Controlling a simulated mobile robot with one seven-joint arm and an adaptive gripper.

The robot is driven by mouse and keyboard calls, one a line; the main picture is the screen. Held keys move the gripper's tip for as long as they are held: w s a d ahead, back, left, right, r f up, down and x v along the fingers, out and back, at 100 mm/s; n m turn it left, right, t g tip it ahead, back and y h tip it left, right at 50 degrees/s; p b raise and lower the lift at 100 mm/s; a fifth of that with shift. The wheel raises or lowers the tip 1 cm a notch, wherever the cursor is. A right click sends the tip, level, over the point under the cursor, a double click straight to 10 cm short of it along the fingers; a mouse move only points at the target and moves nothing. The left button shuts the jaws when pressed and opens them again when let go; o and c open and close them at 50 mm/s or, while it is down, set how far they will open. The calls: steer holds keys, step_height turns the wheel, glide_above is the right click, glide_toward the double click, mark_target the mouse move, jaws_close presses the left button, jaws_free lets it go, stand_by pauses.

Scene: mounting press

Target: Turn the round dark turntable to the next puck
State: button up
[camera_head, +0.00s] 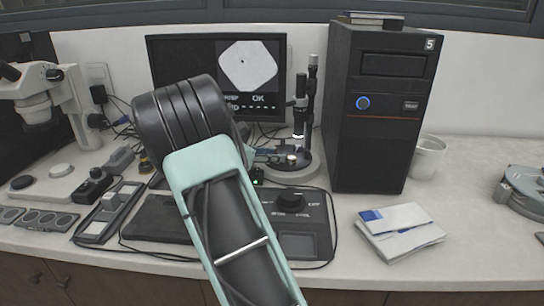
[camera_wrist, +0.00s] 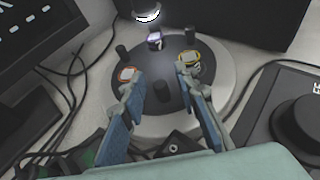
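The round dark turntable (camera_wrist: 150,66) sits on a pale round base (camera_wrist: 228,75) under the microscope lens (camera_wrist: 147,13). It carries a puck with an orange ring (camera_wrist: 127,73), a puck with a yellow ring (camera_wrist: 190,58) and a small lit puck (camera_wrist: 155,42) below the lens. Short dark pegs stand on it, one nearest me (camera_wrist: 162,90). My gripper (camera_wrist: 159,76) is open, its blue-padded fingers reaching over the near part of the turntable, with that near peg between them and apart from both. In the head view the turntable (camera_head: 305,163) shows partly, behind my arm.
The microscope column (camera_head: 311,100) rises behind the turntable. A black computer tower (camera_head: 375,120) stands close on the right, a monitor (camera_head: 180,60) behind on the left. A control box with a black knob (camera_head: 291,202) lies in front. Cables run around the base.

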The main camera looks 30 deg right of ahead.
jaws_close()
